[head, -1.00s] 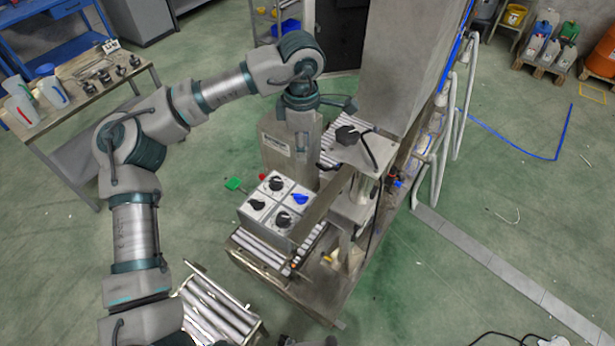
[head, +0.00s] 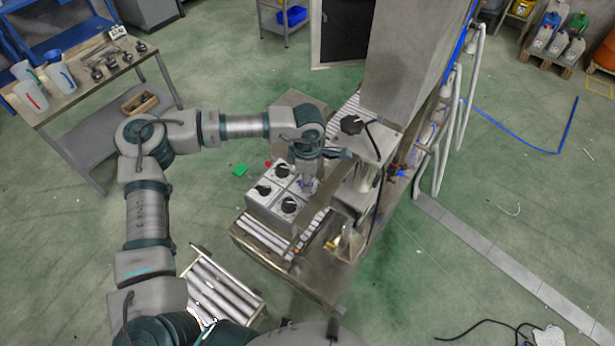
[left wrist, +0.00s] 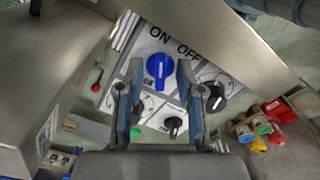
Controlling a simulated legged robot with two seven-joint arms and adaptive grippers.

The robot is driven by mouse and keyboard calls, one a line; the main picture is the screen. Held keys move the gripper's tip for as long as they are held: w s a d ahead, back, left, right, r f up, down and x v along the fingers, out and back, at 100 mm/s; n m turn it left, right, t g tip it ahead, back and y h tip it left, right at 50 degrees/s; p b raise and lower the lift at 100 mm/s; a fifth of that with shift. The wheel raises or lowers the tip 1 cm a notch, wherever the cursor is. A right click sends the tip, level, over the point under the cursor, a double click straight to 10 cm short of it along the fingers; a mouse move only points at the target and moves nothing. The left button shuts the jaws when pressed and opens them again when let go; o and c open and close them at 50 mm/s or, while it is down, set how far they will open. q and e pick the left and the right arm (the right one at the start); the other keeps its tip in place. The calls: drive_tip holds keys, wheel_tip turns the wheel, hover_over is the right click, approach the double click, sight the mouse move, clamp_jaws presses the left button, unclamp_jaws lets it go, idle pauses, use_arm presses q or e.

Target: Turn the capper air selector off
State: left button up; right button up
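A grey control box (head: 262,207) carries a blue selector knob and several black knobs. In the left wrist view the blue knob (left wrist: 158,71) sits under the printed words ON, at left, and OFF, at right. In the head view the blue knob is mostly hidden by my left gripper (head: 306,187). In the left wrist view the left gripper (left wrist: 160,76) is open, with one finger on each side of the blue knob. I see no clear contact. My right gripper is not in view.
Black knobs (head: 289,205) sit close around the blue one. A metal post and bracket with a large black knob (head: 351,125) stand just right of the box. Roller conveyors (head: 222,283) lie in front. A workbench with jugs (head: 62,77) is at far left.

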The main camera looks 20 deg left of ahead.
use_arm(q)
drive_tip(key=shift+f, duration=0.15)
clamp_jaws()
